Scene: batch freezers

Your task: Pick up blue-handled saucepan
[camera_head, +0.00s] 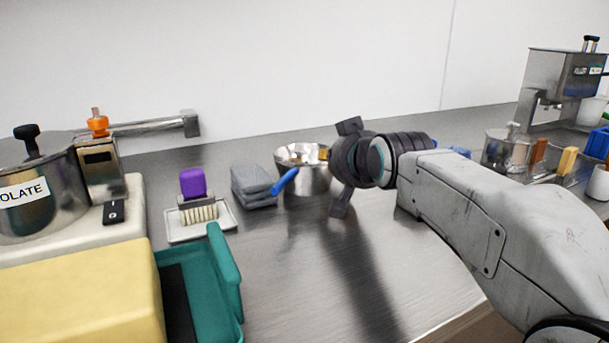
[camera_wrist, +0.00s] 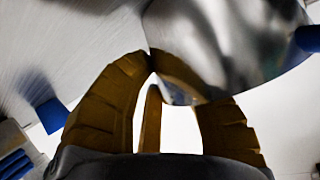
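The saucepan (camera_head: 303,181) is a shiny metal pan standing upright on the steel counter, with its blue handle (camera_head: 285,181) pointing toward the front left. My gripper (camera_head: 341,163) is just right of the pan, its dark outer parts spread above and below its hub. The pan's metal wall also shows close up in the wrist view (camera_wrist: 235,40), with a blue piece at the right edge that looks like its handle. The brown fingers lie below the pan wall there and their ends converge in the picture. Whether they touch the rim is unclear.
Folded grey cloths (camera_head: 253,186) lie close left of the pan. A purple-handled brush (camera_head: 193,184) sits on a white tray (camera_head: 229,217). A teal bin (camera_head: 226,273) stands at the front left. A metal machine (camera_head: 562,75) and containers are at right. The front middle counter is clear.

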